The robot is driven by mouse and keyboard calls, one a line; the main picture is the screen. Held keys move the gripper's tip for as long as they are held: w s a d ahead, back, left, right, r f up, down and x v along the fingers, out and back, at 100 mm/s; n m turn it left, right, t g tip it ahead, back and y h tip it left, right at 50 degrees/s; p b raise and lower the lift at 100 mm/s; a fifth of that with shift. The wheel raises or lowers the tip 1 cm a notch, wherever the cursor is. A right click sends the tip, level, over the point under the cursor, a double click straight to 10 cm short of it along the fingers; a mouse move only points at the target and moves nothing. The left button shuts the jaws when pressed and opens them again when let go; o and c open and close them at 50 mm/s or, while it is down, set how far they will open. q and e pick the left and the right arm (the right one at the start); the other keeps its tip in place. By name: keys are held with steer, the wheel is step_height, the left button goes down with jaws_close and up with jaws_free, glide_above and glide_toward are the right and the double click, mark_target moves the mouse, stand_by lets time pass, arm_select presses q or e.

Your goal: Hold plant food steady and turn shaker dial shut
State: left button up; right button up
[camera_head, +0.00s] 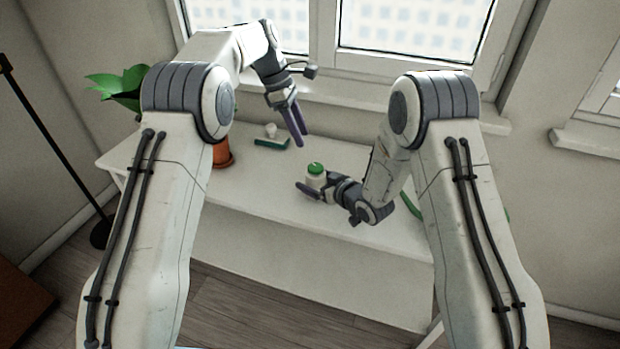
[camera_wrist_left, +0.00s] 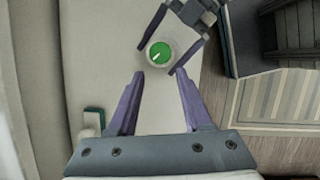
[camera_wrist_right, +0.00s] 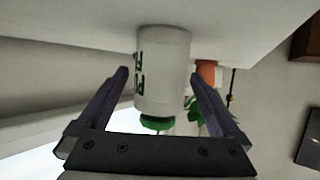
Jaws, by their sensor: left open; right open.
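The plant food shaker (camera_head: 316,179) is a white cylinder standing upright on the white table. Its green dial (camera_wrist_left: 158,53) is on top, with a white pointer mark running diagonally. My right gripper (camera_head: 313,186) is low beside the shaker with its open fingers on either side of it. The right wrist view shows the white body (camera_wrist_right: 162,78) between these fingers, with gaps visible on both sides. My left gripper (camera_head: 301,138) is open and empty, higher up and behind the shaker. In the left wrist view the dial lies just beyond its fingertips (camera_wrist_left: 160,74).
A terracotta pot (camera_head: 222,153) with a leafy plant stands at the table's left. A green block-like item (camera_head: 271,142) with a white piece lies near the window. A green thing (camera_head: 411,206) is partly hidden behind my right arm. The table (camera_head: 265,190) is clear left of the shaker.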

mark_target(316, 166)
steer(key=shift+x, duration=1.9)
steer(key=c, duration=1.3)
arm_select(q)
steer(key=shift+o, duration=1.2)
arm_select(e)
steer(key=shift+c, duration=0.9)
arm_select(q)
steer(key=shift+o, duration=1.3)
steer(key=shift+s+d, duration=0.1)
steer(key=shift+d, duration=0.05)
steer(key=s+d+r+m+t+y, duration=0.3)
steer(key=s+d+m+t+y, duration=0.25)
steer(key=m, duration=0.75)
steer(key=shift+g, duration=0.25)
steer(key=x, duration=1.2)
steer(key=shift+s+f, duration=0.2)
steer(key=shift+f, duration=0.05)
